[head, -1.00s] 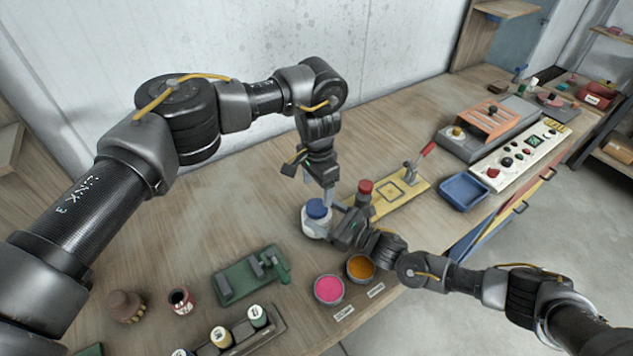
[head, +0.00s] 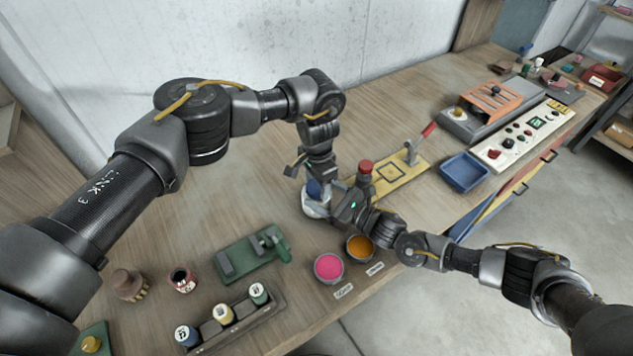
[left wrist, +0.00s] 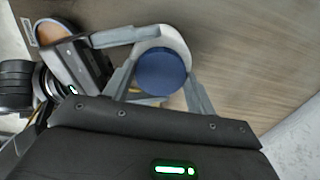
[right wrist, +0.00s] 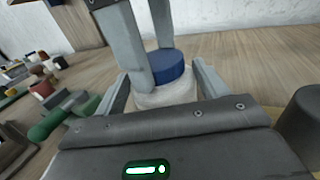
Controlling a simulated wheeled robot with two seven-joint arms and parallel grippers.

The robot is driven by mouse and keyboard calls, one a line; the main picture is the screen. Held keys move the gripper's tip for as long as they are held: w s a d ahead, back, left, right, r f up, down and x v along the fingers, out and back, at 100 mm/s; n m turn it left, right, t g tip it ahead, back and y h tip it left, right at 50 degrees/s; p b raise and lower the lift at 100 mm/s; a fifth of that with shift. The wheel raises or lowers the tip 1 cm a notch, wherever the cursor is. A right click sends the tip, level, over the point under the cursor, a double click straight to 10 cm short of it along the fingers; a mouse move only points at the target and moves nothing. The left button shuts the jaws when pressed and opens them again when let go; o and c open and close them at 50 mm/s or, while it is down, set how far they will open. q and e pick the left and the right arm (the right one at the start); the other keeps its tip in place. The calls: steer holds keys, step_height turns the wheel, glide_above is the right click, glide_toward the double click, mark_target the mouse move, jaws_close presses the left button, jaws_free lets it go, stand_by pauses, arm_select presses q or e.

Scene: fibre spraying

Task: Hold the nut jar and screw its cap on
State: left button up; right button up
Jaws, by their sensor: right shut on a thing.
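The nut jar (head: 313,209) is a pale, squat jar standing on the bench. Its blue cap (right wrist: 167,66) sits on top of the jar, also seen in the left wrist view (left wrist: 163,74). My right gripper (right wrist: 165,92) is shut on the jar's body from the side, one finger on each flank. My left gripper (left wrist: 163,68) points down over the jar, with its fingers open on either side of the cap. Whether the fingers touch the cap I cannot tell. In the head view the left hand partly hides the cap.
A red-topped item (head: 365,167) stands just behind my right gripper. A yellow plate with a red-handled lever (head: 405,165) lies beyond it. Pink (head: 329,267) and orange (head: 360,247) pots sit in front, and a green fixture (head: 251,255) at left. The bench behind is clear.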

arm_select(q)
steer(key=c, duration=0.6)
steer(key=m, duration=0.6)
steer(key=shift+m, duration=0.3)
steer(key=o, duration=1.1)
steer(key=shift+s, duration=0.1)
steer(key=shift+r, duration=2.25)
steer(key=shift+c, duration=0.5)
